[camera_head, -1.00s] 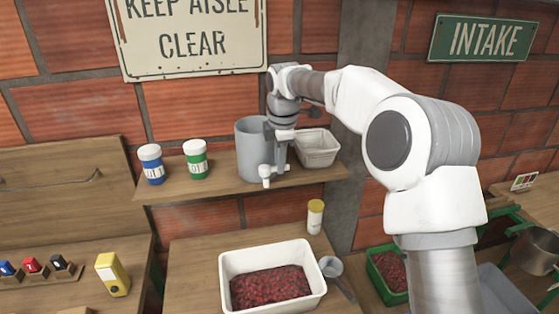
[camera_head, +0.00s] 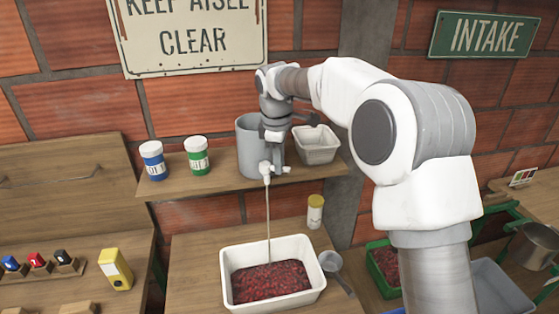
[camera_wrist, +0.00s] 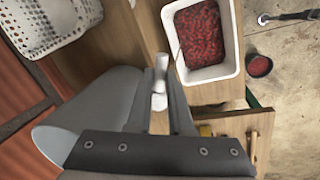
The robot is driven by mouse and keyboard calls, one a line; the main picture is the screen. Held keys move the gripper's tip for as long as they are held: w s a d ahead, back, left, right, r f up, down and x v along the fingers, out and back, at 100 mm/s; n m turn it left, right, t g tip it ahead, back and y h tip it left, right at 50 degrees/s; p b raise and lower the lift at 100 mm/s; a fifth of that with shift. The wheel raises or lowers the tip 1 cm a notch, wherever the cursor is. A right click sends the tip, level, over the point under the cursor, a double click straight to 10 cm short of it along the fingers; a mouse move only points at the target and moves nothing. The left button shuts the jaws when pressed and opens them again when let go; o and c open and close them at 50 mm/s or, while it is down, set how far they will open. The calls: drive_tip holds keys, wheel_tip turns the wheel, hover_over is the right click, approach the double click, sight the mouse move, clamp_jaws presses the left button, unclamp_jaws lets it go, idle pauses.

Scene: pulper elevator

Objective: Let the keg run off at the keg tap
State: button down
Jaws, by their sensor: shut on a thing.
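The grey keg (camera_head: 248,148) stands on the wall shelf. Its white keg tap (camera_head: 266,170) is at the front, over the shelf's edge. A thin pale stream (camera_head: 268,222) runs from the tap down into a white tub (camera_head: 226,279) of red cherries on the table. My gripper (camera_head: 274,160) points down at the tap and is shut on its handle; the fingertips are partly hidden by the tap. In the wrist view the tap (camera_wrist: 158,85) lies between the fingers, with the keg (camera_wrist: 62,128) beside them.
A blue-labelled jar (camera_head: 151,161) and a green-labelled jar (camera_head: 197,156) stand left of the keg. A pale basket (camera_head: 317,146) is close on its right. A yellow-lidded jar (camera_head: 315,212) and a scoop (camera_head: 332,264) are near the tub.

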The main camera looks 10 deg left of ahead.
drive_tip(key=c, duration=1.1)
unclamp_jaws()
drive_tip(key=s+r, duration=0.1)
drive_tip(key=r, duration=0.4)
drive_tip(key=s+r, duration=0.1)
drive_tip(key=r, duration=0.5)
drive_tip(key=s+r, duration=0.1)
drive_tip(key=r, duration=0.5)
drive_tip(key=shift+s+p, duration=0.2)
drive_tip(key=shift+p, duration=0.2)
drive_tip(key=shift+d, duration=0.15)
